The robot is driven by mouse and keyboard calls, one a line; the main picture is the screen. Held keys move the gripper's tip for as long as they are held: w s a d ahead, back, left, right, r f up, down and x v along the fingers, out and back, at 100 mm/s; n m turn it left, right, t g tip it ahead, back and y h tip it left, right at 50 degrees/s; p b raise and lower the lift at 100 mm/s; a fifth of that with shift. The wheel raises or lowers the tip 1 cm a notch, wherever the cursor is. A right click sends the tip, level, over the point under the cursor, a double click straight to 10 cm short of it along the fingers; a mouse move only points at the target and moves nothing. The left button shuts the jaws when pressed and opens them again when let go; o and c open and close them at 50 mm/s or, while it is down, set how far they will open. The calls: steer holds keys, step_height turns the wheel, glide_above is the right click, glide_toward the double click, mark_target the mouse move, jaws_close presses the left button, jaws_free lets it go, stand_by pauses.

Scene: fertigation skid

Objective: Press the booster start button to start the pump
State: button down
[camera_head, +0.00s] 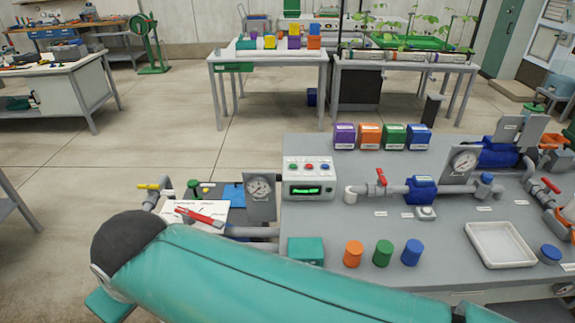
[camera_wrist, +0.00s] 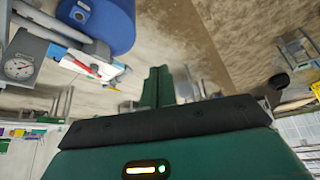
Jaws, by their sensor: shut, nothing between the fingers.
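A grey control box (camera_head: 309,190) stands at the left part of the bench, with a lit green display. Its top carries a row of small buttons, with a red button (camera_head: 309,167) in the middle. A small grey unit with a round pale button (camera_head: 426,212) sits in front of a blue pump (camera_head: 421,190). I cannot read which one is the booster start. My gripper (camera_wrist: 158,70) shows in the wrist view with its green fingers together and empty, apart from any button. My arm crosses the front of the head view, and the gripper is not visible there.
A gauge (camera_head: 259,189) and a red-handled valve (camera_head: 200,217) stand left of the box. Orange, green and blue capped jars (camera_head: 383,253) and a white tray (camera_head: 500,245) sit at the front. A large blue cylinder (camera_wrist: 105,20) and pipework show in the wrist view.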

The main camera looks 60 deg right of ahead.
steer(key=shift+a, duration=0.1)
steer(key=w+d+r+m+g+h, duration=0.1)
steer(key=w+d+m, duration=0.1)
steer(key=w+d, duration=0.5)
steer(key=w+d+r+m+g+h, duration=0.1)
steer(key=w+d+m+h, duration=0.15)
steer(key=d, duration=0.95)
steer(key=w+d+r+m+h, duration=0.1)
steer(key=w+d+m, duration=0.3)
steer(key=d, duration=0.5)
steer(key=s+d+f+m+g+h, duration=0.1)
steer(key=d+f, duration=0.3)
steer(key=d, duration=0.9)
steer(key=s+d+f+m+g+h, duration=0.1)
steer(key=s+d+f+m+g, duration=0.1)
steer(key=d, duration=1.1)
steer(key=s+d+f+m+g+h, duration=0.2)
steer(key=s+d+f+g, duration=0.2)
steer(key=d, duration=0.9)
step_height(320, 180, down, 2)
steer(key=shift+d, duration=0.2)
steer(key=shift+f, duration=0.15)
